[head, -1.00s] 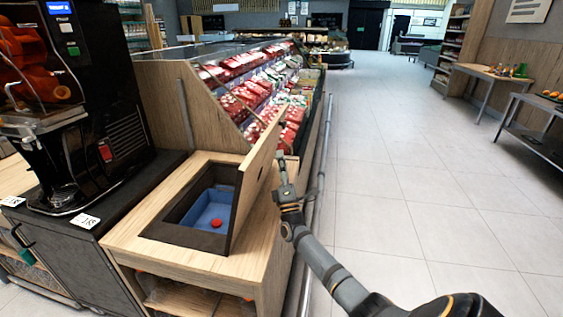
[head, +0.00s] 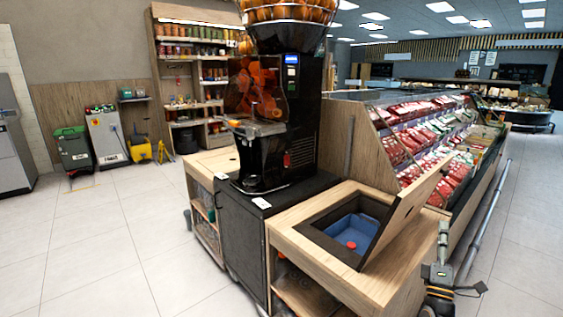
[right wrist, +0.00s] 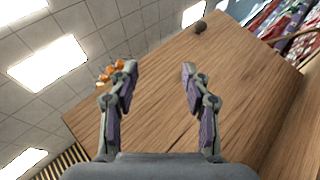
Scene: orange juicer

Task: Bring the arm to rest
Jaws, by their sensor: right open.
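My right gripper (head: 443,238) shows at the lower right of the head view, beside the open wooden lid (head: 408,212) of the counter box. In the right wrist view my right gripper (right wrist: 159,68) has its two fingers spread apart with nothing between them. A wooden panel (right wrist: 235,95) with a small dark knob (right wrist: 199,27) fills much of that view behind the fingers. I cannot tell how far the fingers are from it. My left gripper is not in view.
The wooden counter (head: 290,222) holds a recessed blue bin (head: 357,231) with a red item (head: 351,245). A black orange juicer (head: 290,125) stands to its left. A packed refrigerated display (head: 430,130) is behind. Tiled floor (head: 110,245) is clear at the left.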

